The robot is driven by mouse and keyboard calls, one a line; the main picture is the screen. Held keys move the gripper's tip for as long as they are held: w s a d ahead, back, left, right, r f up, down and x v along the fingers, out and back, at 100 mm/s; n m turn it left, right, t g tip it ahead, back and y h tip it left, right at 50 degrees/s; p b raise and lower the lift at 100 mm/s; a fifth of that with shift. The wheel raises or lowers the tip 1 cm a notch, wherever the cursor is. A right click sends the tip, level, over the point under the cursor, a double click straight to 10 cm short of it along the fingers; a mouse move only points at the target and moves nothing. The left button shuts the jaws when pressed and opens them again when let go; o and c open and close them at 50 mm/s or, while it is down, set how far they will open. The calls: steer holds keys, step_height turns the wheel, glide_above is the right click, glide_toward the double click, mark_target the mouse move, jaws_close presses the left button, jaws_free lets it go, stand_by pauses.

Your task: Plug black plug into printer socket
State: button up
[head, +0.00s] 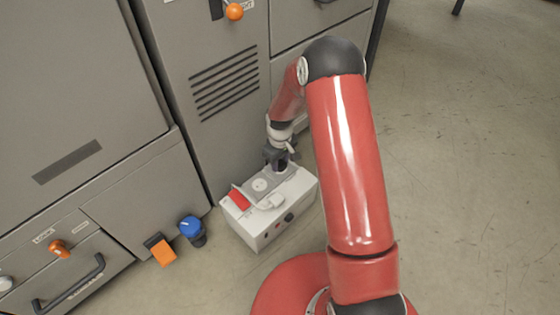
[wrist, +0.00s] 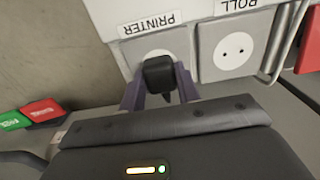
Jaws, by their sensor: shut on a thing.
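The black plug (wrist: 159,74) is held between the two purple-grey fingers of my gripper (wrist: 160,88) in the wrist view. The printer socket (wrist: 150,54) is a pale round face beside the label reading PRINTER. The plug overlaps and hides much of that face, so I cannot tell whether it is touching, inserted or held just above. In the head view my gripper (head: 280,155) is over the back part of the white socket box (head: 257,240); the plug cannot be made out there.
Grey machine cabinets (head: 222,120) stand close behind. A blue-topped object (head: 190,227) is on the floor left; floor right is clear.

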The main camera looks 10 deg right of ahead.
steer(key=shift+f, duration=0.2)
steer(key=o, duration=1.5)
steer(key=shift+o, duration=0.2)
steer(key=shift+r, duration=0.1)
steer(key=shift+r+p, duration=2.25)
steer(key=shift+r, duration=1.15)
